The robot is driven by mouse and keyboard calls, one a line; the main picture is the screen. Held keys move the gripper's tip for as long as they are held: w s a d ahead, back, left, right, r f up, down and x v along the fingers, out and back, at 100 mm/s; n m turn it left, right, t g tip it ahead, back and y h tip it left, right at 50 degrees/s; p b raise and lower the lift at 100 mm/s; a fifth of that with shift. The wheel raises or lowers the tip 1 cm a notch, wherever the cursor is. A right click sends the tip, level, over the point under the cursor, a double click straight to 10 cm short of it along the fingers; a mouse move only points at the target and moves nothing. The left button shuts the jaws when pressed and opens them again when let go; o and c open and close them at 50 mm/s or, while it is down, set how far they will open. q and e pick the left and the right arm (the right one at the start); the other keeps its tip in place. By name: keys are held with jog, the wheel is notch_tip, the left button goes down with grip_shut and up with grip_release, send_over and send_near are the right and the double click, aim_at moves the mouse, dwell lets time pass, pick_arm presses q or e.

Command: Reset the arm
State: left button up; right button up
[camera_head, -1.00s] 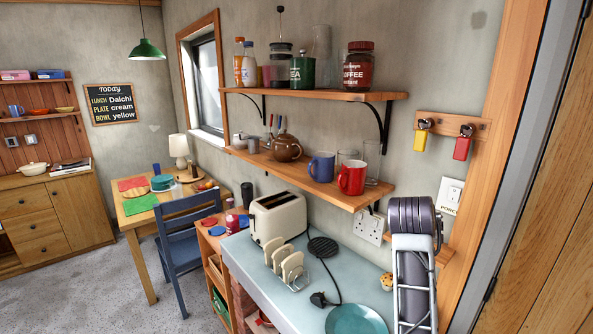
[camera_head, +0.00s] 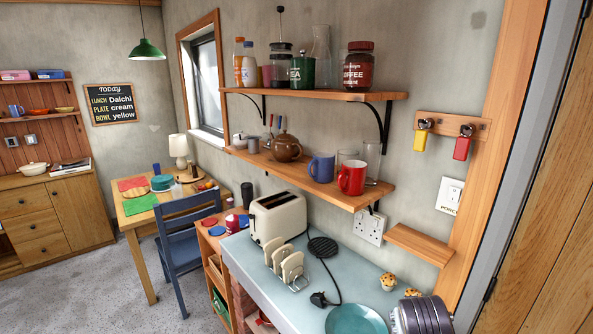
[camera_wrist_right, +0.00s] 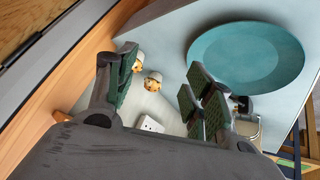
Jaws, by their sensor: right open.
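My right gripper (camera_wrist_right: 162,72) is open in the right wrist view, its green-padded fingers apart. Nothing is held between them. Beyond the fingers, two muffins (camera_wrist_right: 152,82) and a teal plate (camera_wrist_right: 246,57) lie on the pale worktop. In the head view a grey ribbed part of my right arm (camera_head: 425,316) shows at the bottom edge, right of the teal plate (camera_head: 355,320) and below the muffins (camera_head: 388,282). The right fingers are hidden in the head view. My left gripper is in neither view.
The pale worktop (camera_head: 262,272) carries a cream toaster (camera_head: 278,218), a toast rack with bread (camera_head: 287,267) and a black plug with cord (camera_head: 322,299). Wall shelves above hold mugs (camera_head: 351,178) and jars. A small wooden ledge (camera_head: 420,243) and a door frame stand at the right.

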jog(key=s+a+f+n+g+y, duration=0.25)
jog(key=s+f, duration=0.35)
jog(key=s, duration=0.3)
jog(key=s+a+f+n+g+y, duration=0.1)
jog(key=s+a+f, duration=0.4)
jog(key=s, duration=0.4)
jog(key=s+d+f+g, duration=0.1)
jog(key=s+f, duration=0.2)
jog(key=f, duration=3.2)
jog(key=s+d+f, duration=0.2)
jog(key=s+f, duration=0.7)
jog(key=s, duration=0.2)
jog(key=s+d+f+g, duration=0.1)
jog(key=s+d+f, duration=0.1)
jog(key=s+f, duration=0.8)
jog(key=shift+s+d, duration=0.15)
jog(key=shift+s, duration=0.35)
